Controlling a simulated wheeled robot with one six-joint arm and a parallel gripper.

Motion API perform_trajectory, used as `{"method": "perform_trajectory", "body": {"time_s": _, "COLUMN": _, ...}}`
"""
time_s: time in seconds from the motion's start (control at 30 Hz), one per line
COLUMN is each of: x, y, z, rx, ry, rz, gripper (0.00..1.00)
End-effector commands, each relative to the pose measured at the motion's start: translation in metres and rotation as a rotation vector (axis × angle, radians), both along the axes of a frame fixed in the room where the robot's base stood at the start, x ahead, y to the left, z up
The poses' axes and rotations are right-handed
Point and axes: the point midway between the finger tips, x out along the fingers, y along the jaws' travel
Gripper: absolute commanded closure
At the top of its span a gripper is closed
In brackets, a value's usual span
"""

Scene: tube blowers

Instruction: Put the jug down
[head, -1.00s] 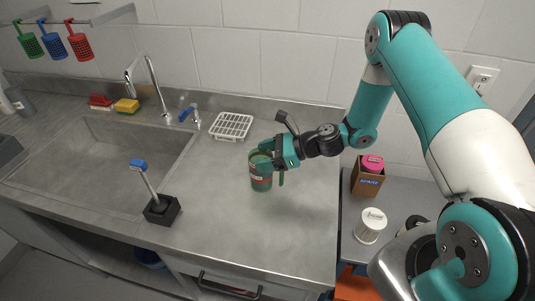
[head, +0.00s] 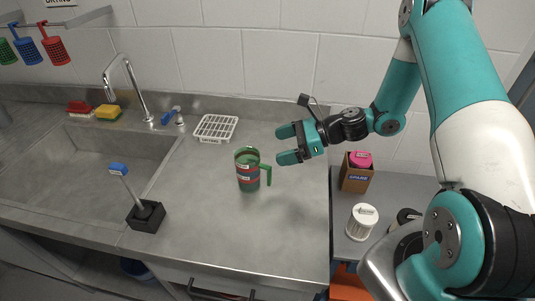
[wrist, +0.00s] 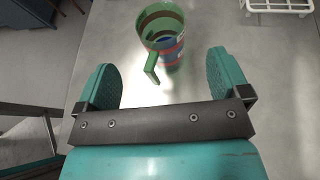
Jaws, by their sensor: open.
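The jug (head: 248,172) is green and see-through, with dark and red bands and a green handle on its right side. It stands upright on the grey metal counter (head: 215,235), right of the sink. My gripper (head: 281,144) is open and empty, to the right of the jug and apart from it. In the wrist view the jug (wrist: 163,32) is ahead of my open gripper (wrist: 172,80), with its handle pointing back between the fingers.
A white drying rack (head: 215,128) lies behind the jug. A brush in a black holder (head: 146,214) stands at the sink's edge. A cardboard box (head: 356,178) and a white canister (head: 361,222) stand on the lower surface at right. The counter right of the jug is clear.

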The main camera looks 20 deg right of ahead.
Motion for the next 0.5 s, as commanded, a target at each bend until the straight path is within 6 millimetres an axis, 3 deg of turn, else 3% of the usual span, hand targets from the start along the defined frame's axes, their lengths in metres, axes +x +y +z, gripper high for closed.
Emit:
{"method": "perform_trajectory", "body": {"time_s": 0.13, "x": -0.007, "y": -0.017, "z": 0.006, "rx": 0.0, "ry": -0.001, "rz": -0.002, "gripper": 0.06}}
{"method": "perform_trajectory", "body": {"time_s": 0.27, "x": -0.011, "y": -0.014, "z": 0.017, "rx": -0.034, "ry": -0.033, "rz": 0.044, "gripper": 0.06}}
{"method": "perform_trajectory", "body": {"time_s": 0.37, "x": -0.018, "y": 0.008, "z": 0.039, "rx": -0.142, "ry": -0.14, "rz": 0.191, "gripper": 0.06}}
{"method": "perform_trajectory", "body": {"time_s": 0.5, "x": -0.046, "y": 0.06, "z": 0.085, "rx": -0.375, "ry": -0.415, "rz": 0.561, "gripper": 0.06}}
